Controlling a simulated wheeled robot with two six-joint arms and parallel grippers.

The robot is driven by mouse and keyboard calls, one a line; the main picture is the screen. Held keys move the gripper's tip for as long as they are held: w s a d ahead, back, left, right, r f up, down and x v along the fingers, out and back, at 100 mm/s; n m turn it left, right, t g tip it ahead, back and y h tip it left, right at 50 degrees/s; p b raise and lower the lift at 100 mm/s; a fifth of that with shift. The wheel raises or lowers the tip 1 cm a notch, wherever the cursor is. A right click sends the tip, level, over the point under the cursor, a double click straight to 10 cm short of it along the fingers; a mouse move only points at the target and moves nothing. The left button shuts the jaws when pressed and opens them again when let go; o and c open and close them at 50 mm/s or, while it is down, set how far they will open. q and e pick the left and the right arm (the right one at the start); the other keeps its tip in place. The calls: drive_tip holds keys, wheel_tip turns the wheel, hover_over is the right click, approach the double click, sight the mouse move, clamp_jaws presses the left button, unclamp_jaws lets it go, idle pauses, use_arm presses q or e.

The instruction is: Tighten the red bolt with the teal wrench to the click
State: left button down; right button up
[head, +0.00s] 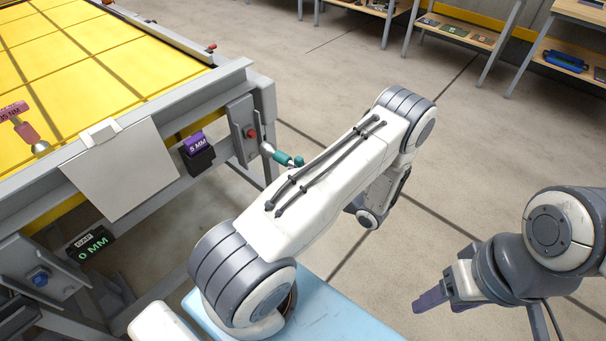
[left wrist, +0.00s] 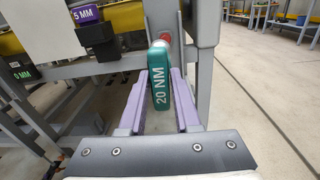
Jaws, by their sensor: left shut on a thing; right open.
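The teal wrench (head: 284,158), marked 20 NM, has its silver head close to the red bolt (head: 251,133) on a grey plate at the frame's corner. I cannot tell whether the head is seated on the bolt. In the left wrist view the wrench (left wrist: 160,88) lies between the purple fingers of my left gripper (left wrist: 160,78), which is shut on its handle. The red bolt (left wrist: 165,37) shows just behind the wrench there. In the head view my left arm hides this gripper. My right gripper (head: 432,298) is open and empty, away to the right.
The grey frame (head: 222,85) carries yellow panels. A purple 5 MM block (head: 194,143) sits in a black holder left of the bolt. A display (head: 91,246) reads 0 MM. A blue bolt (head: 40,277) is at lower left. Shelves stand at the back; the floor between is clear.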

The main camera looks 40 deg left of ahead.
sight(287, 157)
use_arm(q)
drive_tip(key=shift+w+t, duration=0.4)
drive_tip(key=shift+t, duration=0.1)
drive_tip(key=shift+w+a+r, duration=0.1)
drive_tip(key=shift+a, duration=2.95)
